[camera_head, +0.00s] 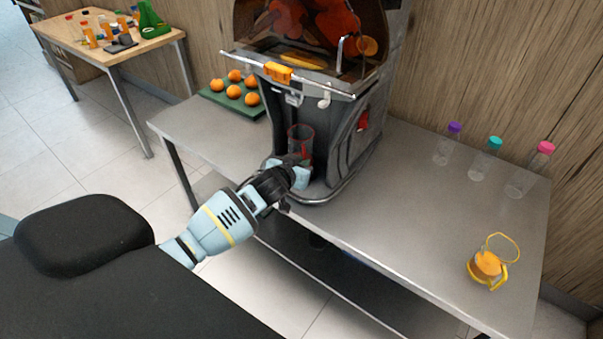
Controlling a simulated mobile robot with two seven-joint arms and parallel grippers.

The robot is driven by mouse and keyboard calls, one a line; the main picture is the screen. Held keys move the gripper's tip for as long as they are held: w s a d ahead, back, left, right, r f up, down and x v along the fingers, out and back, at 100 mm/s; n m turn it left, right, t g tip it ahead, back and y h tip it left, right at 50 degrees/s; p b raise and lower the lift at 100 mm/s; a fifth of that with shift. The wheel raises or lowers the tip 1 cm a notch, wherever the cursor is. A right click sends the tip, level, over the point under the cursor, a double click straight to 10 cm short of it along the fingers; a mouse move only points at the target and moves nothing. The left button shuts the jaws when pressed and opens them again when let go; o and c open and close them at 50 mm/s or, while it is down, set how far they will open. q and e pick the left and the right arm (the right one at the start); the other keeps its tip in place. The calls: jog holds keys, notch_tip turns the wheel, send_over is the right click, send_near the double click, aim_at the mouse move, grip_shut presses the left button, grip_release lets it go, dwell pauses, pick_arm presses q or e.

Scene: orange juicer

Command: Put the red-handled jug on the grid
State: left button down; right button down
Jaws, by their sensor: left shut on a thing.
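The red-handled jug (299,136) is clear with a red rim and handle. It stands upright under the juicer's spout, at the front of the machine. My left gripper (297,165) is shut on the jug from the front left and hides its lower part. The grid at the juicer's foot is mostly hidden behind my gripper and the jug; only the rim of the base (335,192) shows clearly. I cannot tell whether the jug touches the grid. My right gripper is not in view.
The juicer (352,125) stands on a metal table (400,205). A green tray (216,97) of oranges lies to its left. A yellow-handled jug (488,264) with orange juice and bottles with purple (447,148), teal (487,160) and pink (529,171) caps stand right.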

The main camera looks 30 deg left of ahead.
pick_arm(q)
jog(key=shift+f+b, duration=0.4)
jog(key=shift+f, duration=1.35)
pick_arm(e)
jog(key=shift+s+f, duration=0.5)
pick_arm(q)
jog(key=shift+f, duration=0.2)
jog(key=c, duration=1.5)
grip_release()
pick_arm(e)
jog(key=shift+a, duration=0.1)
